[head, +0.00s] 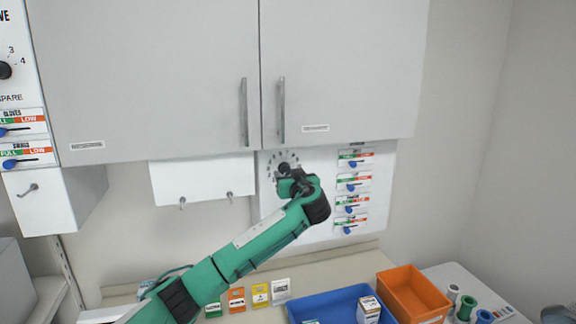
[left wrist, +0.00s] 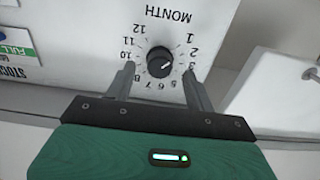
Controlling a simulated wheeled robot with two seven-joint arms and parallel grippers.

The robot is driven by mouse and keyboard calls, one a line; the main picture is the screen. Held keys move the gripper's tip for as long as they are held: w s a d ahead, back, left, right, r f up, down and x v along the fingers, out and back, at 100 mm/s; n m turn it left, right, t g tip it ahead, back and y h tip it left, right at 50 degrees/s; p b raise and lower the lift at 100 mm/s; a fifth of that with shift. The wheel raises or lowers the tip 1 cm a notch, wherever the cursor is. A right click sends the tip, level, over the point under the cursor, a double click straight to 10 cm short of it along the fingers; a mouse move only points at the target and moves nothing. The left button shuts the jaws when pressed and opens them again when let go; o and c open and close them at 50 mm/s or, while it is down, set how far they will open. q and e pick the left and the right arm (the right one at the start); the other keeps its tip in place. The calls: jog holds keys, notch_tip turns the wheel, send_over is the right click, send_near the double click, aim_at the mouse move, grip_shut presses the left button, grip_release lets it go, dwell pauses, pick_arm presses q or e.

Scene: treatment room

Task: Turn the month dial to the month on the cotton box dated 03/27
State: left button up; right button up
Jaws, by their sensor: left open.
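The month dial (left wrist: 160,62) is a black round knob on a white panel, ringed by numbers under the word MONTH, upside down in the left wrist view. A small pale mark shows on the knob; I cannot tell surely which number it points to. The dial also shows in the head view (head: 284,168), partly behind my gripper. My left gripper (head: 292,184) is open, its fingers on either side of the knob in the left wrist view (left wrist: 160,69), with gaps showing. Small boxes stand on the counter, including a white one (head: 280,291); another white box (head: 368,309) is in the blue tray. Their dates are unreadable.
Grey cabinets (head: 345,70) hang above the dial panel (head: 325,223). Several blue sliders (head: 352,187) line its right side. A hooked white rail (head: 202,178) is at left. The blue tray (head: 325,299) and orange bin (head: 411,287) stand below, with rolls (head: 467,306) at right.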

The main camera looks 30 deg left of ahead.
pick_arm(q)
jog(key=shift+p+x, duration=0.35)
jog(key=shift+x, duration=0.65)
